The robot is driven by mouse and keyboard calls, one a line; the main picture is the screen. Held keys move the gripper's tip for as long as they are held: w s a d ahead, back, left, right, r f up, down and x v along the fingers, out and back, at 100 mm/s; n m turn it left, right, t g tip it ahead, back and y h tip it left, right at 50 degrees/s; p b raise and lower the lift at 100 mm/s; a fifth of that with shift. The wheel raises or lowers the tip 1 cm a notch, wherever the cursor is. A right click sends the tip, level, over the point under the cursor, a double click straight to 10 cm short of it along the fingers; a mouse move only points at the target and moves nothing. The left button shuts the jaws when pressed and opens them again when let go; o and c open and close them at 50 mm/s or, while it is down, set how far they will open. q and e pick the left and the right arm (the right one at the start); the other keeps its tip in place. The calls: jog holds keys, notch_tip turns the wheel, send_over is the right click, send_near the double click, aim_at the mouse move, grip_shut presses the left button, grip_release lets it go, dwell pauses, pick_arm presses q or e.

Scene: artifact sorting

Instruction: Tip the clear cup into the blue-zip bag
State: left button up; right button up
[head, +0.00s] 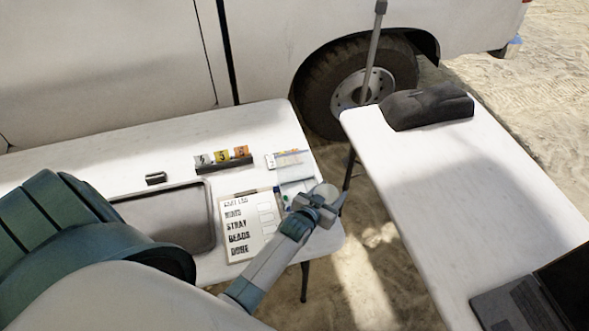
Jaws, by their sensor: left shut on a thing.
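My left gripper (318,204) is at the right end of the left white table, above its edge area. It is shut on a pale, see-through rounded thing (328,191), which looks like the clear cup. The gripper hides much of it, so its tilt and contents cannot be told. A flat clear bag (293,186) lies on the table just left of the gripper, with bluish and green spots near it. I cannot make out its zip colour for sure. My right gripper is not in view.
A white board (235,240) with printed words lies left of the gripper, beside a grey tray (196,247). Numbered markers (222,157) and a labelled packet (284,160) sit behind. The second white table (420,190) holds a dark bundle (428,106) and a laptop (510,305). A gap separates the tables.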

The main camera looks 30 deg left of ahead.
pick_arm(q)
jog(key=shift+d+f+m+y, duration=0.2)
jog(key=shift+d+m+y, duration=0.1)
jog(key=shift+m+y, duration=0.1)
dwell(0.5)
